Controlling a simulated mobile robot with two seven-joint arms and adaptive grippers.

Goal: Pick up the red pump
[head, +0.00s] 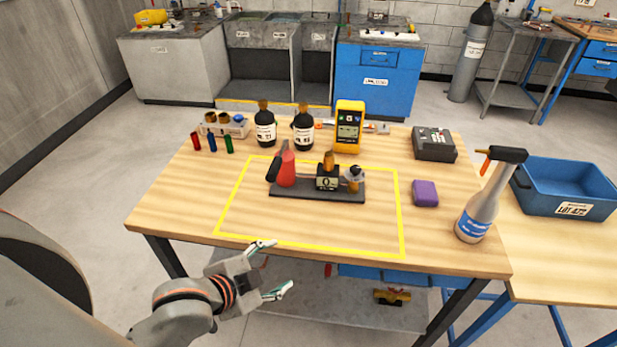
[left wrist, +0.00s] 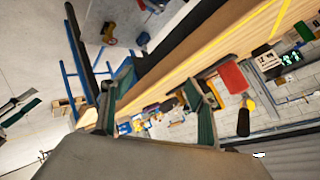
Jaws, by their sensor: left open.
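The red pump (head: 287,168), a red body with a black handle, stands upright on the left part of a dark base plate (head: 318,193). The plate lies inside a yellow outline on the wooden table and also carries a black box with a copper-coloured top (head: 327,176) and a small brass fitting (head: 354,180). In the left wrist view the red pump (left wrist: 232,77) shows right of the fingers, beyond them. My left gripper (head: 271,268) is open and empty in front of the table's near edge, well apart from the pump. My right gripper is out of view.
A purple block (head: 425,194), a spray bottle (head: 478,214) and a grey device (head: 434,144) stand to the right. Dark bottles (head: 265,128), a yellow meter (head: 349,128) and a vial rack (head: 225,125) stand behind. The table between pump and near edge is clear.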

